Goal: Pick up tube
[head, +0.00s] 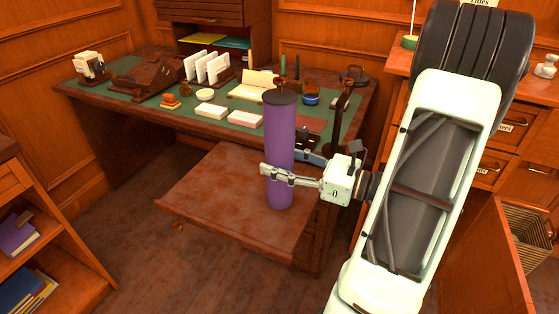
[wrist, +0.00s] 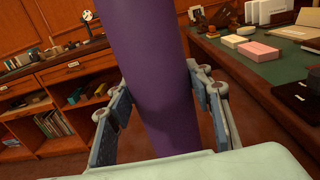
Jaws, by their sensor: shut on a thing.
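The tube (head: 281,135) is a tall purple cylinder with a dark cap, upright in the head view. It appears in front of the desk, over the pulled-out wooden board; whether its bottom touches the board I cannot tell. My gripper (head: 279,174) comes from the right and is shut on the tube's lower half, with a finger on each side. In the wrist view the tube (wrist: 155,80) stands between the two finger pads of my gripper (wrist: 160,115), slightly tilted in the picture. Its top and bottom ends are out of that view.
The desk (head: 130,89) behind has a green top with letter racks, paper stacks, a typewriter-like box and a dark lamp-like stand. The wooden board (head: 225,190) juts out in front, mostly bare. A low bookshelf (head: 60,262) stands at left, drawers (head: 505,125) at right. Floor at front is clear.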

